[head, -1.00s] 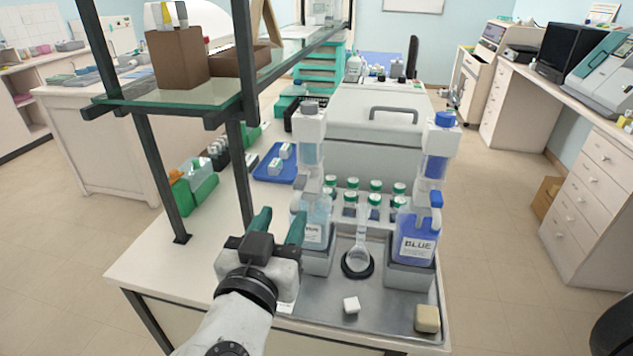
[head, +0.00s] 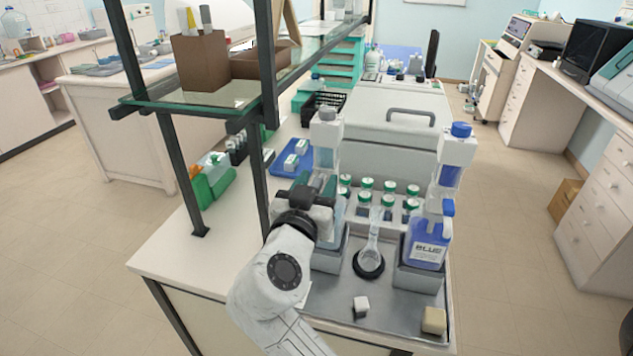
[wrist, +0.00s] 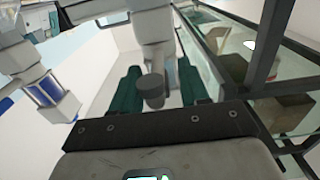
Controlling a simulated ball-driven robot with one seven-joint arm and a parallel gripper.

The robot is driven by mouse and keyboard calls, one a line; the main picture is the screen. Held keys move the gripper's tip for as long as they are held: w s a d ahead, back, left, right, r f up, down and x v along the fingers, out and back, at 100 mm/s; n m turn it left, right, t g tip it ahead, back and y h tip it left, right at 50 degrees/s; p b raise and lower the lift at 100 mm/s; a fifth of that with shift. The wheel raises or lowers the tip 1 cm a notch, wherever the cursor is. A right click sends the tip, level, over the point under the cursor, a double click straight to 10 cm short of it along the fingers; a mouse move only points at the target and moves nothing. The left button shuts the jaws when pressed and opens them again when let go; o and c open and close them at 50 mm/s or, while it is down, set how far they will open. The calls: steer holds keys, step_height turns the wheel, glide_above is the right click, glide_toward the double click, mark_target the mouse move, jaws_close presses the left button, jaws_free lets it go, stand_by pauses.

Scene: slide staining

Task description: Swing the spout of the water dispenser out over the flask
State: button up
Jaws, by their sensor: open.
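The water dispenser (head: 327,131) stands at the left of the steel tray, with a white top and grey cap; my gripper covers part of its lower body. I cannot clearly make out its spout. The clear flask (head: 373,243) stands upright in a black ring, to the right of the dispenser. My gripper (head: 316,183) is open, with green fingers, close in front of the dispenser. In the wrist view my gripper (wrist: 158,88) has a white dispenser part (wrist: 154,45) with a grey knob showing between its fingers; contact cannot be told.
A blue dispenser (head: 427,240) stands right of the flask. Several green-capped bottles (head: 389,200) stand behind. A glass shelf on dark posts (head: 258,170) rises at the left.

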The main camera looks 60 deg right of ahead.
jaws_close()
stand_by(0.3)
stand_by(0.4)
